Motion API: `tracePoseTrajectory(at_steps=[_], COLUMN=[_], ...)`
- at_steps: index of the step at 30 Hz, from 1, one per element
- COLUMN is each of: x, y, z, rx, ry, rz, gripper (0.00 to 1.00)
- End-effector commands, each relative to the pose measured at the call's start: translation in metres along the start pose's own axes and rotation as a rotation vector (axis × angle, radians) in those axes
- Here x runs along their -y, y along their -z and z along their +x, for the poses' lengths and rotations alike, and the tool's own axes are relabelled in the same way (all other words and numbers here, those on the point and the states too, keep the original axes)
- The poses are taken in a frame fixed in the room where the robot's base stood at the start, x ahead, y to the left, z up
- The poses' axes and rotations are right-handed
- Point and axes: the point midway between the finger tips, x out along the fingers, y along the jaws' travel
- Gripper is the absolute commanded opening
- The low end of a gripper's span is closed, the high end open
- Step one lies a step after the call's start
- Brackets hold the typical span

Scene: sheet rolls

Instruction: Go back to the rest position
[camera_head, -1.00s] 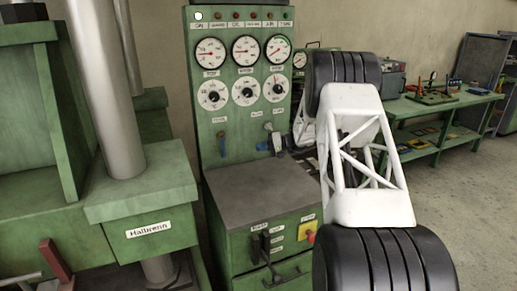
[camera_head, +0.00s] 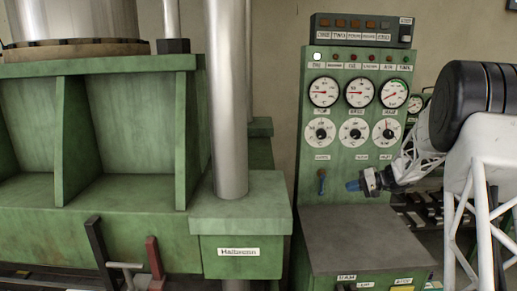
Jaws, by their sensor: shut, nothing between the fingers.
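My gripper (camera_head: 353,186) is at the right of the middle in the head view, at the end of my white and black arm. Its small blue fingertips point left. It is shut and I see nothing held in it. It appears in front of the lower part of the green control panel (camera_head: 341,228), above the grey desk top (camera_head: 350,240). Just left of the fingertips is a small blue lever (camera_head: 322,183) on the panel. I cannot tell how far the gripper is from the panel.
Round gauges (camera_head: 358,92) and dials fill the panel, below a box of labelled lamps (camera_head: 362,31). A large green press (camera_head: 120,215) with a thick grey column (camera_head: 226,100) stands on the left. Levers (camera_head: 100,255) stand at its front.

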Motion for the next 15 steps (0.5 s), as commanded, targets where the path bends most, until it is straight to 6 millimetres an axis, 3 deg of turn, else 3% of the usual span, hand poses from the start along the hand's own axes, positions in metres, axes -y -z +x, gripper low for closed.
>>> tracePoseTrajectory(at_steps=[3, 15], x=[0.029, 0.099], y=[-0.028, -0.128], z=[0.005, 0.017], rx=[0.038, 0.137], ry=[-0.058, -0.268], rz=[0.002, 0.009], gripper=[0.00, 0.00])
